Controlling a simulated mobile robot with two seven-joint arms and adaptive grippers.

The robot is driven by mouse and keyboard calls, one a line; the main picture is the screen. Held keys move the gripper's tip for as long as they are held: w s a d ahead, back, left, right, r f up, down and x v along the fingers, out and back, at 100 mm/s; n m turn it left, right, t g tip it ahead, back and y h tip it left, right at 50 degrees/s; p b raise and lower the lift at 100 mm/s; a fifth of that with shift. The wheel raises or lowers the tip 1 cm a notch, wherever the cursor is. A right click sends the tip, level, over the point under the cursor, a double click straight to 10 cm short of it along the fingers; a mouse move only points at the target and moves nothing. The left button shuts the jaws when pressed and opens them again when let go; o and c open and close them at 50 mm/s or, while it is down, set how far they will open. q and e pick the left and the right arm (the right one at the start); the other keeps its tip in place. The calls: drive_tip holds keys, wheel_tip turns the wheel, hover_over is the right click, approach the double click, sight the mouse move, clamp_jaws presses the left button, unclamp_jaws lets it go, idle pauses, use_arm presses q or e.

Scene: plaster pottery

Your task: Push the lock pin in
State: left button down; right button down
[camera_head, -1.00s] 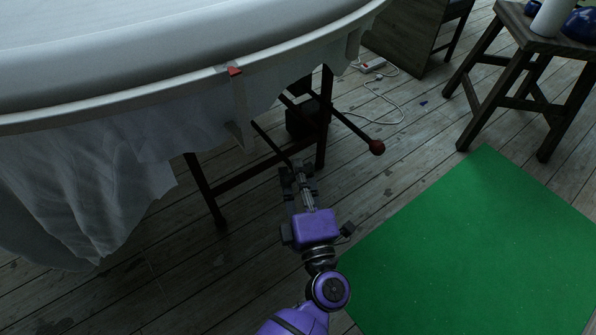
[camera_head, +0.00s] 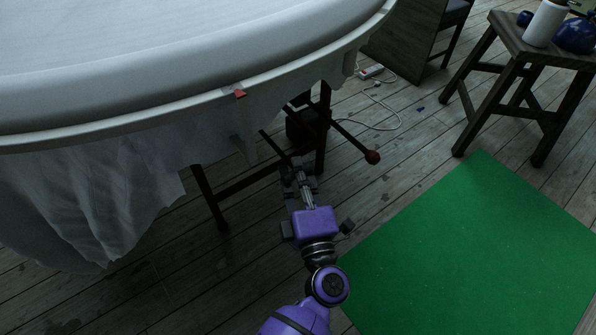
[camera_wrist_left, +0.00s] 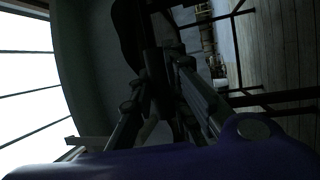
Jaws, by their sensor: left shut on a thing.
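My left gripper (camera_head: 296,172) reaches in from the bottom, under the rim of the big round white table (camera_head: 200,105). Its fingers are close together at the dark metal frame (camera_head: 250,182) below the rim. In the left wrist view my left gripper (camera_wrist_left: 165,85) is closed around a dark, rod-like part (camera_wrist_left: 155,66), apparently the lock pin. The fingers and the dim light hide most of it, so I cannot tell how far in it sits. My right gripper is not in view.
A white cloth (camera_head: 90,205) hangs from the rim on the left. A red tab (camera_head: 240,94) is on the rim. A green mat (camera_head: 480,250) lies on the plank floor at right. A wooden stool (camera_head: 520,55) stands at the upper right. A white cable (camera_head: 385,125) lies behind the lever.

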use_arm(q)
drive_tip(key=c, duration=1.7)
unclamp_jaws()
drive_tip(key=shift+r, duration=0.45)
drive_tip(key=shift+o, duration=0.2)
drive_tip(key=shift+f, duration=0.15)
drive_tip(key=shift+s+f, duration=0.1)
drive_tip(key=v, duration=1.1)
drive_tip(key=shift+s+d, duration=0.2)
drive_tip(key=shift+s, duration=0.1)
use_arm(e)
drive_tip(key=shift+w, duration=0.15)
